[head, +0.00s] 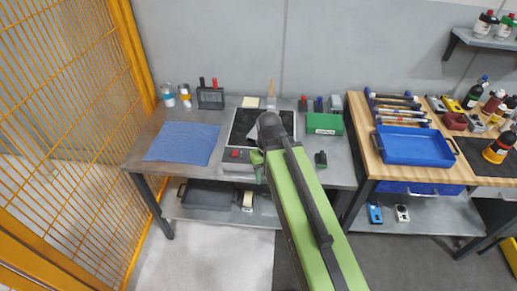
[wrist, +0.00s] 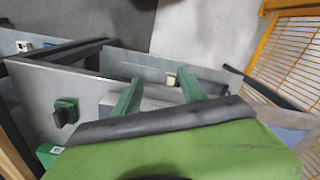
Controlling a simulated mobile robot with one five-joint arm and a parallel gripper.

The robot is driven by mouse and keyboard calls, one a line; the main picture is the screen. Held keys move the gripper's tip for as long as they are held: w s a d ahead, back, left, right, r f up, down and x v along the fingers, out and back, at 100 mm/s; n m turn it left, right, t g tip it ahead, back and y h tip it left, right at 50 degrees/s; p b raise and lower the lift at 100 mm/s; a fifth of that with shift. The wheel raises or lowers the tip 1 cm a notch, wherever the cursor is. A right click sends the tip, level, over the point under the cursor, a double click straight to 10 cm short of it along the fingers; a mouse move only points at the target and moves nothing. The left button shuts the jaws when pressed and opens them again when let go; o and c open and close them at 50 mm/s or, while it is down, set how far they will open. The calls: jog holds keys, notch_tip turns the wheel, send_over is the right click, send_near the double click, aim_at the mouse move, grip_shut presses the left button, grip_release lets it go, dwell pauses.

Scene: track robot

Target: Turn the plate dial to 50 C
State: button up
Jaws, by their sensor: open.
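A grey unit (head: 230,164) sits at the front edge of the left bench and looks like the plate. A small red spot (head: 236,154) on it may be the dial; its pointer and scale are too small to read. My gripper (head: 258,158) is at the right end of this unit, partly hidden behind my arm. In the wrist view, my gripper's two green fingers (wrist: 159,92) stand apart with nothing between them. A pale grey body lies behind and between them; no dial can be made out there.
A black mat (head: 240,125) lies behind the unit. A blue mat (head: 183,143) lies to the left, and a green box (head: 324,124) stands right. A small dark green block (head: 320,159) stands near the front edge; it also shows in the wrist view (wrist: 65,111). A yellow fence (head: 70,110) borders the left.

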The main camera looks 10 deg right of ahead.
jog(key=w+r+n+p, duration=1.35)
jog(key=r+n, duration=0.25)
jog(key=n, duration=0.4)
jog(key=shift+t, duration=0.3)
jog(key=f+b, duration=0.5)
jog(key=f, duration=0.1)
jog(key=f+b, duration=1.2)
jog(key=shift+w+d, duration=0.15)
jog(key=shift+w, duration=0.1)
jog(key=shift+r, duration=0.1)
grip_shut()
